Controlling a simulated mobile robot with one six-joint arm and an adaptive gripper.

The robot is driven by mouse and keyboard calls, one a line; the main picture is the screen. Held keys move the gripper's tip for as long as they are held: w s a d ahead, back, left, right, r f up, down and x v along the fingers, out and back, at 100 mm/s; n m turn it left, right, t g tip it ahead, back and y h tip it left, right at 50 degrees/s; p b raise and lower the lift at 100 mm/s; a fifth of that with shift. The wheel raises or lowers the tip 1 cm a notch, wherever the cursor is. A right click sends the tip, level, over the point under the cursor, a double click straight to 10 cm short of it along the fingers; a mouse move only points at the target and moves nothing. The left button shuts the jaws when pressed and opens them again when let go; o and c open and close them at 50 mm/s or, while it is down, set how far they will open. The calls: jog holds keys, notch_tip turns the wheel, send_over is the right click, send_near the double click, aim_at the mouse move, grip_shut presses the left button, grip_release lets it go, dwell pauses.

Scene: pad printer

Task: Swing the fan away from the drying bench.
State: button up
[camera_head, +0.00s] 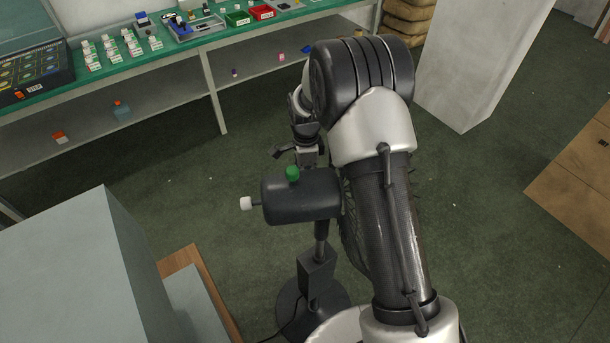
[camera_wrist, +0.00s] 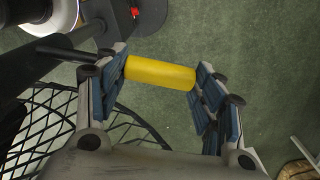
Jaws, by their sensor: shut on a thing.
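The fan's dark motor housing (camera_head: 300,197) is in the middle of the head view, with a green knob (camera_head: 292,174) on top and a white knob (camera_head: 246,203) at its left end. It stands on a dark post with a round base (camera_head: 290,303). The wire cage also shows in the wrist view (camera_wrist: 35,125), at the left. A yellow grip (camera_wrist: 160,73) on a dark rod (camera_wrist: 62,52) lies between the fingers of my gripper (camera_wrist: 163,80), which is shut on it. In the head view the fingers are small and partly hidden by my arm.
A grey block (camera_head: 65,265) stands near left, a pale pillar (camera_head: 476,60) upper right.

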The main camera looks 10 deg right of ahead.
jog(key=o, duration=1.5)
notch_tip(320, 180, up, 12)
